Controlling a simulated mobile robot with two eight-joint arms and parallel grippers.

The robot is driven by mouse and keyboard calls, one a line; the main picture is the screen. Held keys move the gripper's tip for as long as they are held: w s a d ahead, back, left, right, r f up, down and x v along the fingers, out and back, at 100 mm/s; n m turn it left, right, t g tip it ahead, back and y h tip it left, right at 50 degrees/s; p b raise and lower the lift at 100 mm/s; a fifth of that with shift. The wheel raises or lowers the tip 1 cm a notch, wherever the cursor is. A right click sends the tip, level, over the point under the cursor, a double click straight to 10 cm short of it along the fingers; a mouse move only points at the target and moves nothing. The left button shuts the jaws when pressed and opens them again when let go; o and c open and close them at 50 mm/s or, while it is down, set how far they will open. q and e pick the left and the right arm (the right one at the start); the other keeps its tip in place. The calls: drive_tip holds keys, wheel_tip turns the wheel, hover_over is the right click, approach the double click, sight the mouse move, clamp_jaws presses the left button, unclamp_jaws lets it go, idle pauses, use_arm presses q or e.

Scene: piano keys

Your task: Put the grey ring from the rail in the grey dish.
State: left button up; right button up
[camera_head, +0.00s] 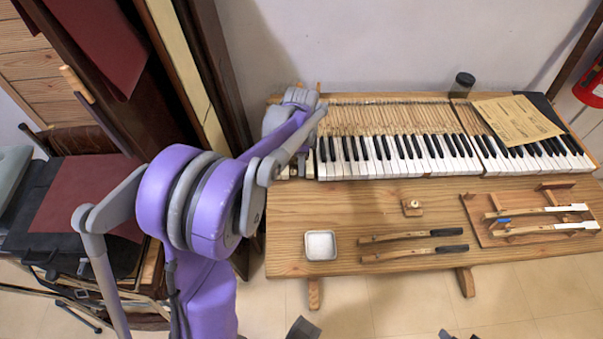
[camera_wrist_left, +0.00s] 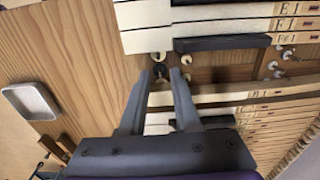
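The grey dish (camera_head: 320,246) is a small square tray, empty, on the wooden bench left of the black-tipped key sticks; it also shows in the left wrist view (camera_wrist_left: 33,100). My left gripper (camera_wrist_left: 161,74) is open, its fingertips over the key rail at the keyboard's left end. Several small rings sit on pins there. A dark grey ring (camera_wrist_left: 160,70) lies in the gap between the fingertips, with a pale ring (camera_wrist_left: 157,57) just beyond it. I cannot tell whether the fingers touch it. In the head view my own arm hides the fingertips. My right gripper is not clearly seen.
The piano keys (camera_head: 420,155) run along the back of the bench. Two loose key sticks (camera_head: 410,236) and a wooden jig (camera_head: 535,214) lie to the right of the dish. A small wooden block (camera_head: 411,208) stands between. Lifted keys (camera_wrist_left: 215,22) lie close beyond the left fingertips.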

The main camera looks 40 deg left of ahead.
use_arm(q)
drive_tip(key=shift+f+b, duration=0.5)
drive_tip(key=shift+f, duration=0.25)
idle(0.8)
drive_tip(key=shift+c, duration=0.2)
drive_tip(key=shift+c, duration=1.3)
